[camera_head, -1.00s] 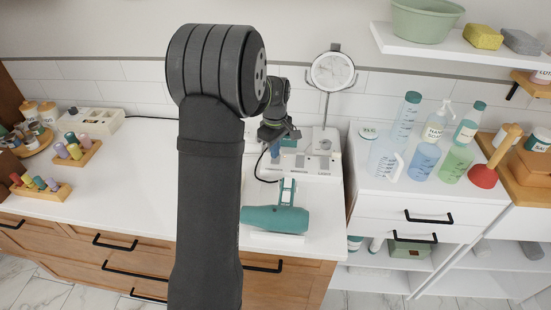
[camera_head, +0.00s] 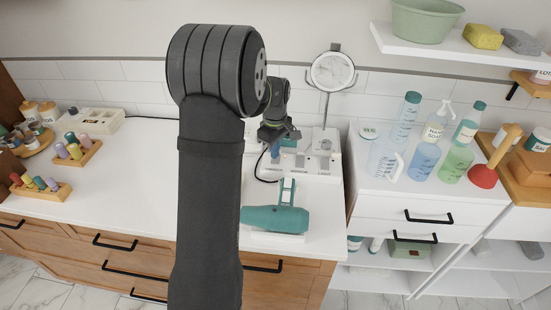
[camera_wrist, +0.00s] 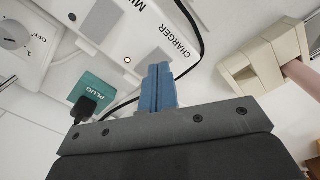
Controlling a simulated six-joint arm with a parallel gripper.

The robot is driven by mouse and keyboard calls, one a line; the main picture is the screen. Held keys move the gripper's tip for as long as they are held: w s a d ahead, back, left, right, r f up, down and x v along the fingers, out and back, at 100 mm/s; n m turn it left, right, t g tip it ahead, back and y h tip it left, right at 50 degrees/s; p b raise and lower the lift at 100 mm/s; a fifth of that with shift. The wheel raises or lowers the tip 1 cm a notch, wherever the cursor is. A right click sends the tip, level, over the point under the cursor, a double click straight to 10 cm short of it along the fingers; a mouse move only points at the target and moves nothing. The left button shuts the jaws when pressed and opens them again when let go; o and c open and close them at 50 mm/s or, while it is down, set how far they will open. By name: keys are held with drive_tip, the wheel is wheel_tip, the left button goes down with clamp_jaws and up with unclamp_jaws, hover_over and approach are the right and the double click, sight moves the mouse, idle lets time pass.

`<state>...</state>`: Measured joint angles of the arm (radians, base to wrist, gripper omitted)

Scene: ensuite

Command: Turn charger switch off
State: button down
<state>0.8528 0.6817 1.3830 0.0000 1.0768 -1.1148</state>
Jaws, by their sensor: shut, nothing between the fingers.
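The white panel (camera_wrist: 112,62) with the printed word CHARGER fills the upper left of the wrist view, and a small lit orange spot shows on it. The white unit also shows in the head view (camera_head: 322,160), at the back right of the counter. My gripper (camera_wrist: 160,68) has its blue fingers together with nothing between them, close over the panel near the CHARGER label. In the head view my gripper (camera_head: 275,150) points down at the unit's left part.
In the wrist view, a teal block marked PLUG (camera_wrist: 92,92) holds a black plug, a dark cable runs by the fingers, a dial (camera_wrist: 14,36) marked OFF is at left, and a beige holder (camera_wrist: 262,62) is at right. A teal hair dryer (camera_head: 275,218) lies in front of the unit.

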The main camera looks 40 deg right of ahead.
sight(275, 162)
drive_tip(key=shift+f, duration=1.2)
idle(0.4)
drive_tip(key=shift+r, duration=3.55)
